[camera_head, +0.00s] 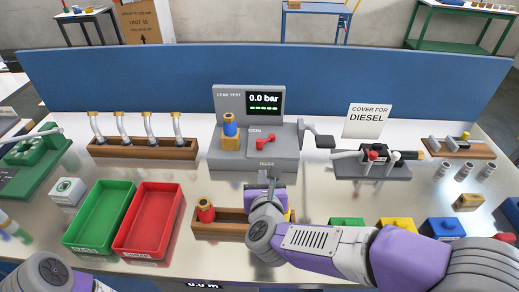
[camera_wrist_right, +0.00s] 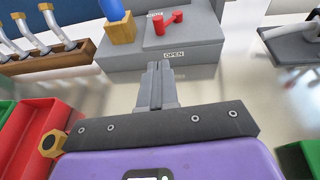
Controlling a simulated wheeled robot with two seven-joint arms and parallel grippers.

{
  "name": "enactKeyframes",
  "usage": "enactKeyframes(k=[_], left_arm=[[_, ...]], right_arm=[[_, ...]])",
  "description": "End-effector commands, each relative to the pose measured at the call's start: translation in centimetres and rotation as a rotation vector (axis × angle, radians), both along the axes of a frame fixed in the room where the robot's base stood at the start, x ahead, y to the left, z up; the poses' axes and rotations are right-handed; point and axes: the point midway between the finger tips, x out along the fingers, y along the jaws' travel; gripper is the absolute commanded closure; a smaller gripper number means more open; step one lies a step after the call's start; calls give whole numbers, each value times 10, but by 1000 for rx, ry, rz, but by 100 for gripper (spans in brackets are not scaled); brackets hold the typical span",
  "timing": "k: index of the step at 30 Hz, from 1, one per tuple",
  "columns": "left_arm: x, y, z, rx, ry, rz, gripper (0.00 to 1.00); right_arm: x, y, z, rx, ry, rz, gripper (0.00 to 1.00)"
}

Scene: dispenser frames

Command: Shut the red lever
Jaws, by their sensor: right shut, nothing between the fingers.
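The red lever (camera_head: 265,138) sits on the sloped top of the grey leak test unit (camera_head: 268,163). It also shows in the right wrist view (camera_wrist_right: 168,22), lying at a slant, with an OPEN label on the unit's edge on the near side of it. My right gripper (camera_head: 264,178) is in front of the unit, apart from the lever, on the near side. Its fingers are together and empty in the right wrist view (camera_wrist_right: 157,68), pointing toward the unit. Part of my left arm shows at the bottom left, but its gripper is out of view.
A blue cylinder on a brass block (camera_head: 229,142) stands left of the lever. A wooden tray (camera_head: 225,230) lies under my right gripper. Green (camera_head: 72,245) and red (camera_head: 118,245) bins stand left.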

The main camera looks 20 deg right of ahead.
Motion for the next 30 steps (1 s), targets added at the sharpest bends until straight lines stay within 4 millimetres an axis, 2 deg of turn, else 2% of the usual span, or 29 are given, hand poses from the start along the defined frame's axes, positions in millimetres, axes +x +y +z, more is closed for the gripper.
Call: enactKeyframes(k=[8,16,23,30], left_arm=[[0,0,24,0,-1,0,57],[0,0,43,0,-1,0,57],[0,0,32,0,0,0,57],[0,0,33,0,-1,0,57]], right_arm=[[17,-7,-4,0,8,-1,100],[44,-17,-14,4,6,-2,100],[88,-34,-32,5,2,-3,100],[118,-45,-30,4,0,-1,100]])
